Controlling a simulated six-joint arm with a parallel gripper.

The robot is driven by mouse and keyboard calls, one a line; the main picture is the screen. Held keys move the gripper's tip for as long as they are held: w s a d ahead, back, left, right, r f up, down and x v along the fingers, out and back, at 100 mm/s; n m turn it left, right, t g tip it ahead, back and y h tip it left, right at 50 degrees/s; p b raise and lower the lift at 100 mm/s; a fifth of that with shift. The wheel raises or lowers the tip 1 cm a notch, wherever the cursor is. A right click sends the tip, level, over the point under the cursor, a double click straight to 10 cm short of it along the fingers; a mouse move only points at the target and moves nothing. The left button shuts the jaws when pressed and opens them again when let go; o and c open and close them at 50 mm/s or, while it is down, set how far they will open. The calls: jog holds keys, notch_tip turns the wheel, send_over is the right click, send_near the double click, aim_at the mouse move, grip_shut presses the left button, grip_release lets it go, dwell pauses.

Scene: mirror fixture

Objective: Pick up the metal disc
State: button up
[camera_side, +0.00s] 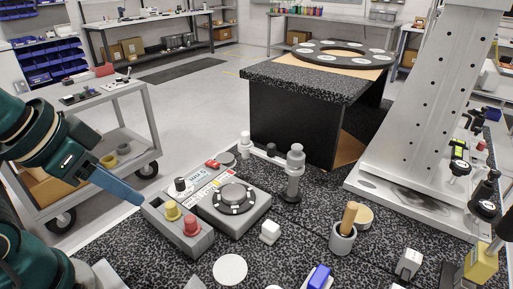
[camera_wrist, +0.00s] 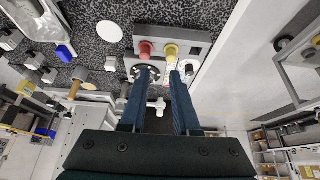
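A flat, pale round disc (camera_side: 230,268) lies on the speckled dark surface near the front of the side view. It also shows at the upper left in the wrist view (camera_wrist: 109,31). It looks like the metal disc, though its material is hard to tell. My gripper (camera_wrist: 160,70) is open, its two blue fingers apart with nothing seen between them. In the side view the gripper (camera_side: 138,198) is at the left, its fingertips by the control box's left end, apart from the disc.
A grey control box (camera_side: 205,240) with red and yellow knobs stands between my gripper and the disc. A grey post (camera_side: 294,175), a cup with a wooden handle (camera_side: 342,238) and a blue-topped block (camera_side: 319,277) stand around. A black table (camera_side: 300,125) bears a ring (camera_side: 333,46) of pale discs.

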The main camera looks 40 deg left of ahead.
jog(key=o, duration=0.9)
